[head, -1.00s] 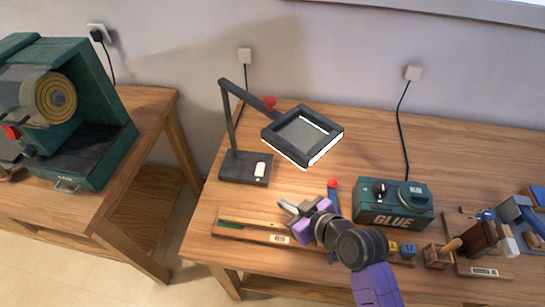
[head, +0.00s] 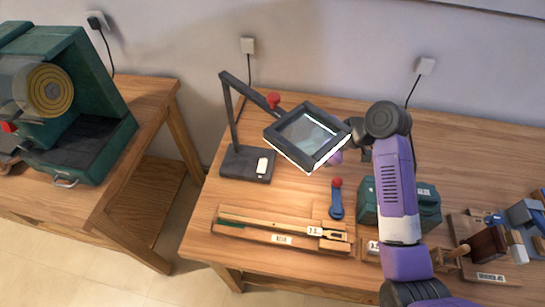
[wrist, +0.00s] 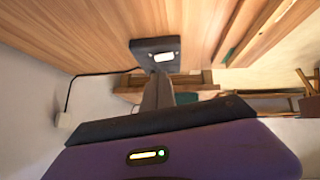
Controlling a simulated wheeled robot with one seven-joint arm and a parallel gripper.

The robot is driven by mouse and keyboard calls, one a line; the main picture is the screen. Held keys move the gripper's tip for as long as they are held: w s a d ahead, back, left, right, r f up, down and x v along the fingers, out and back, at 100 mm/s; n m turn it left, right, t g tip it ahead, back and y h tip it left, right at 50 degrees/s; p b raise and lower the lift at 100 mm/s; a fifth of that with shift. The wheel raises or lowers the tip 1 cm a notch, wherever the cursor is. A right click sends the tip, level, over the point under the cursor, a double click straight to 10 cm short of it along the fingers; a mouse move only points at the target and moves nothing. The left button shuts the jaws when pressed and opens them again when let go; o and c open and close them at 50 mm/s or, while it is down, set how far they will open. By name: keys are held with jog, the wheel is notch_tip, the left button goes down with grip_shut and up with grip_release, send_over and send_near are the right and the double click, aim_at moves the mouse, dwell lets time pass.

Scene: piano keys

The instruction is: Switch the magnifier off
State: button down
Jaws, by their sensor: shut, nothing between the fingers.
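The magnifier has a dark square head (head: 306,137) with a glass lens, a jointed arm with a red knob (head: 273,100), and a dark base (head: 237,163) on the table. A bright white strip shows along the head's lower edges. A white switch (head: 263,166) sits on the base; it also shows in the wrist view (wrist: 164,57). My gripper (head: 336,157) is mostly hidden behind the right corner of the magnifier head, right of the switch and apart from it. In the wrist view its purple body fills the bottom, and the grey fingers (wrist: 158,80) look shut and empty, pointing towards the base.
A green glue box (head: 428,205) stands partly behind my arm. A blue tool with a red ball (head: 336,200) and a wooden rack (head: 265,235) lie at the front. Several tools stand at the right. A green machine (head: 80,110) is on the left table. Table between switch and gripper looks clear.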

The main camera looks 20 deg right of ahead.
aim_at(263, 162)
jog(key=p+x, duration=0.1)
jog(key=x, duration=0.9)
dwell(0.3)
